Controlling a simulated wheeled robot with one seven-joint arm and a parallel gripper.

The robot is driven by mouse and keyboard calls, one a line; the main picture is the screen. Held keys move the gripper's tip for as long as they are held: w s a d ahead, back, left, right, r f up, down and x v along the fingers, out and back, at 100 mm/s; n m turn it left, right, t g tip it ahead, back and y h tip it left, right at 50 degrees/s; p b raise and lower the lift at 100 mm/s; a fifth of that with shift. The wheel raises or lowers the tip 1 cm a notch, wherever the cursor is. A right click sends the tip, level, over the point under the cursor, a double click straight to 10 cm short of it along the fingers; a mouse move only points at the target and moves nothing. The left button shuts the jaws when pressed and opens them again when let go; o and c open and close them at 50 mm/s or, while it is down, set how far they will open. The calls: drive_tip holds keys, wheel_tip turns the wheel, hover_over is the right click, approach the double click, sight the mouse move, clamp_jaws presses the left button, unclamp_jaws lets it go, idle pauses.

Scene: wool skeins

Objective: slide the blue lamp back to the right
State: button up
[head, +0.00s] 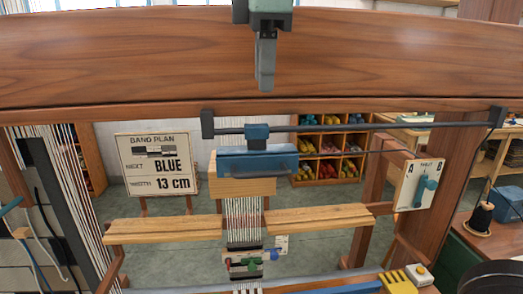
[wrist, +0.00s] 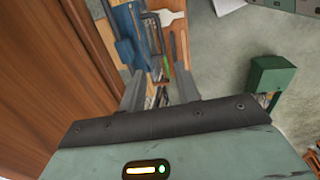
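The blue lamp (head: 258,160) is a long blue bar under a small blue carriage on a dark horizontal rail (head: 370,127). It sits toward the rail's left end, above the pale warp threads, with bare rail to its right. My gripper (head: 265,82) points down in front of the wooden top beam, above the lamp in the head view and apart from it. In the wrist view my gripper (wrist: 158,72) shows two spread fingers with nothing held between them. A blue part, probably the lamp (wrist: 124,22), shows beyond the left finger.
A thick wooden beam (head: 130,58) crosses the top. Wooden boards (head: 165,229) flank the threads. A sign (head: 158,165) reads "BAND PLAN, NEXT BLUE, WIDTH 13 cm". A white A/B panel (head: 421,185) stands right. Shelves of coloured wool (head: 327,148) are behind.

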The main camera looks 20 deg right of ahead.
sight(262, 175)
drive_tip(key=w+f, duration=0.1)
drive_tip(key=f, duration=0.4)
drive_tip(key=w+f+p, duration=0.1)
drive_tip(key=f, duration=0.5)
drive_tip(key=w+d+f, duration=0.1)
drive_tip(key=f, duration=0.5)
clamp_jaws()
